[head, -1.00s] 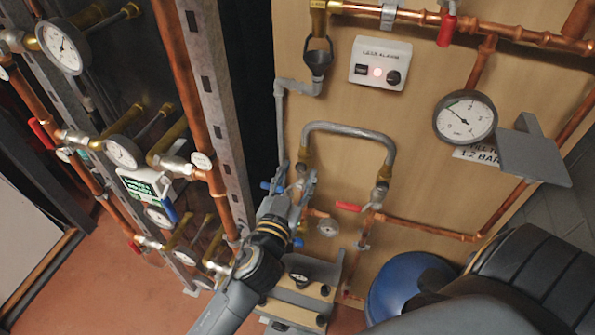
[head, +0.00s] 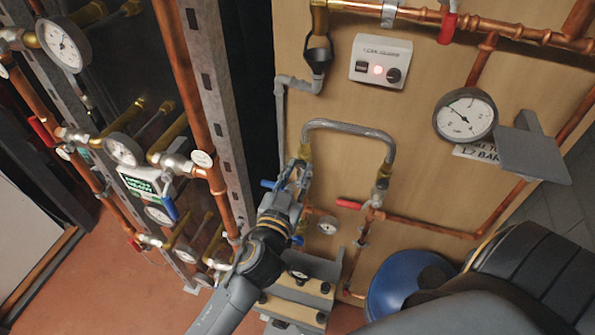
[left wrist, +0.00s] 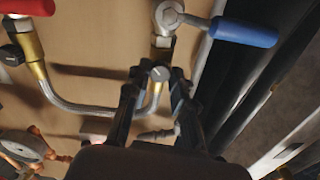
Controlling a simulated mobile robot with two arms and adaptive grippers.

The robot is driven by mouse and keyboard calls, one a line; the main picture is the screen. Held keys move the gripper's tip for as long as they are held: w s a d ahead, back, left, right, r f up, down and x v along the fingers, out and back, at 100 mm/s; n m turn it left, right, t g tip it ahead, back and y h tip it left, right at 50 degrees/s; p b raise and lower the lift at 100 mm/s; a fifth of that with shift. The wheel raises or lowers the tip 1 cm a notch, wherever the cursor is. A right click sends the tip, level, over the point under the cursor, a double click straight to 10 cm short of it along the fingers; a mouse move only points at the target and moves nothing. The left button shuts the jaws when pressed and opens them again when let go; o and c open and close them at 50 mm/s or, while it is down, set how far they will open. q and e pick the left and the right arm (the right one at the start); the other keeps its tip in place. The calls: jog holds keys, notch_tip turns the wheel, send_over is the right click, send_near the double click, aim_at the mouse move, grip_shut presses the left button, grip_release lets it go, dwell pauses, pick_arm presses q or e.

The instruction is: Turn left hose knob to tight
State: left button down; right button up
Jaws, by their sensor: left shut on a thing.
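A grey braided hose (head: 350,127) arches on the wooden panel, with a brass fitting at each end. It also shows in the left wrist view (left wrist: 75,108), seen from the other side. My left gripper (head: 296,180) is at the hose's left end, below the brass fitting, and hides most of the knob there. My right gripper is not in view.
A blue valve handle (left wrist: 245,32) is close beside the left fitting. A red handle (head: 349,204) is by the hose's right end. A leak alarm box (head: 380,62) with a lit red lamp is above. A gauge (head: 465,115) and grey plate (head: 534,152) stick out at right.

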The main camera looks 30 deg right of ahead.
pick_arm(q)
jog(key=m, duration=0.3)
jog(key=shift+m, duration=0.3)
jog(key=m, duration=0.3)
jog(key=shift+m, duration=0.4)
jog(key=m+p, duration=0.1)
jog(key=m, duration=0.5)
jog(key=m+p, duration=0.1)
jog(key=m, duration=0.5)
jog(key=shift+m, duration=0.3)
jog(key=m+p, duration=0.1)
jog(key=m, duration=0.3)
jog(key=shift+f, duration=0.1)
jog(key=shift+m+p, duration=0.35)
jog(key=shift+m, duration=1.15)
jog(key=shift+f+m, duration=0.1)
jog(key=shift+m, duration=0.2)
